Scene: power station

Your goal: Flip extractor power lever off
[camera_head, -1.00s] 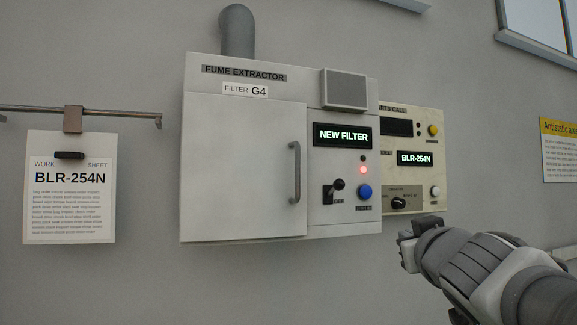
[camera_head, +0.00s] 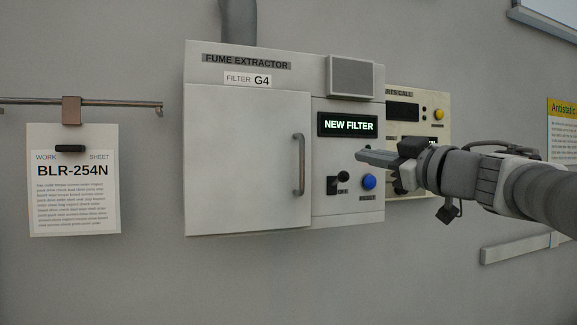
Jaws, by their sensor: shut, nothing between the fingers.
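The fume extractor (camera_head: 247,150) is a white wall box with a closed door and a control panel on its right side. Its power lever (camera_head: 342,179) is a small black toggle on a dark plate, low on the panel, with the knob tilted up and to the right. My gripper (camera_head: 362,154) is shut and empty. Its tip points left in front of the panel, a little above and to the right of the lever, and looks apart from it. The gripper hides most of the red lamp area.
A blue button (camera_head: 369,182) sits just right of the lever, below my gripper. The lit display (camera_head: 348,125) reads NEW FILTER. A work sheet (camera_head: 74,205) hangs at left.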

